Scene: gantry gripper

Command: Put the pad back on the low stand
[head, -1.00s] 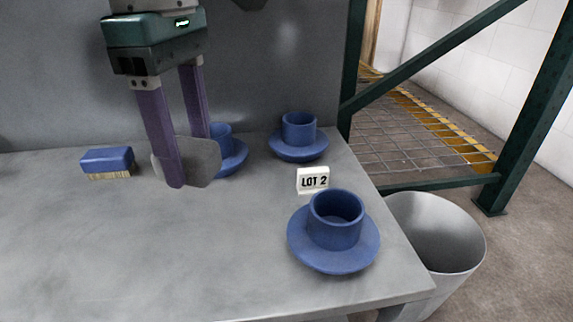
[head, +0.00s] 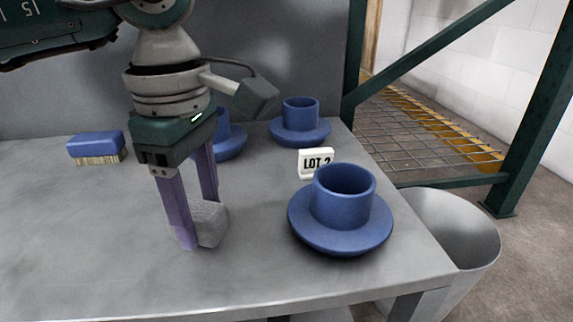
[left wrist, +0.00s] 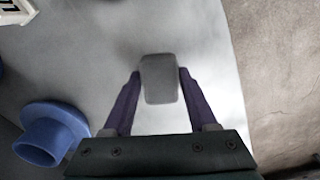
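The grey pad (head: 212,224) is a rounded block between the purple fingers of my left gripper (head: 201,225). In the left wrist view the fingers press on both sides of the pad (left wrist: 160,80). It is low over the table, left of the front blue stand; I cannot tell whether it touches the table. Blue stands, each a wide round flange with a hollow cup-like top, are at the front right (head: 340,215), back right (head: 300,122) and behind the gripper (head: 229,140), partly hidden. I cannot tell which is the low stand. My right gripper is out of view.
A white "LOT 2" sign (head: 315,162) stands behind the front blue stand. A blue brush (head: 96,147) lies at the back left. A grey bin (head: 455,230) is beyond the right edge of the grey table (head: 90,240). The table's front left is clear.

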